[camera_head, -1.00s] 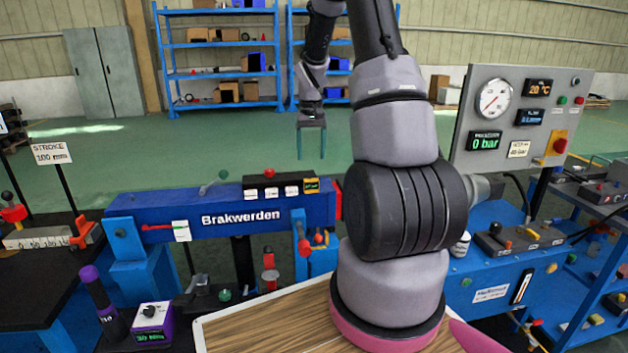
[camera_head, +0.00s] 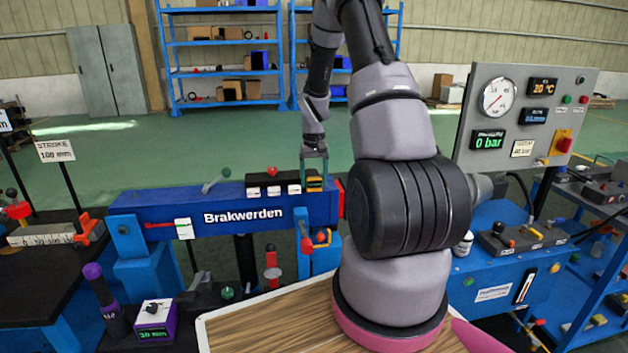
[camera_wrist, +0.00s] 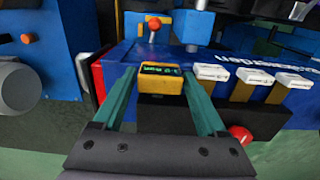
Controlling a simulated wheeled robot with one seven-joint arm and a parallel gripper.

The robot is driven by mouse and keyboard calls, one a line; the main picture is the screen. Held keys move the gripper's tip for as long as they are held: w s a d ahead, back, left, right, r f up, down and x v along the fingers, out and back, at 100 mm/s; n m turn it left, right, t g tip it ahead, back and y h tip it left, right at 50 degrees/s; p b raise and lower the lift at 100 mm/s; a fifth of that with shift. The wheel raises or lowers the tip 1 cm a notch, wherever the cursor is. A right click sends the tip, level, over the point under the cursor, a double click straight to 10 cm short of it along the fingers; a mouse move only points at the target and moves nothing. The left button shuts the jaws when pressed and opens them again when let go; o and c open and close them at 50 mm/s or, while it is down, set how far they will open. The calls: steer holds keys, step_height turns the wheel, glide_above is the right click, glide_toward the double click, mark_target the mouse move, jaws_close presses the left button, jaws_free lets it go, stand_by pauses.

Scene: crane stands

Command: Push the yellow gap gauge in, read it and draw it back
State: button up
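The yellow gap gauge (camera_head: 315,186) sits at the right end of the top of the blue Brakwerden beam (camera_head: 240,213). In the wrist view, the yellow gauge (camera_wrist: 163,84) shows a small dark display with green characters too small to read. My gripper (camera_head: 314,179) is over that beam end, pointing down. Its two green fingers stand on either side of the gauge, and in the wrist view my gripper (camera_wrist: 159,74) is open with narrow gaps beside the gauge. I cannot tell how deep the gauge sits.
A row of white-topped blocks (camera_head: 273,191) and a red knob (camera_head: 272,171) are left of the gauge. An orange-red knob (camera_wrist: 154,23) shows beyond it in the wrist view. The grey gauge panel (camera_head: 470,130) stands right of my arm and reads 0 bar.

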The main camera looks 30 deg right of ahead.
jaws_close()
steer(key=shift+s+a, duration=0.25)
steer(key=shift+s, duration=0.7)
steer(key=shift+o, duration=0.6)
jaws_free()
steer(key=shift+r, duration=0.1)
step_height(320, 180, up, 11)
steer(key=shift+f, duration=0.2)
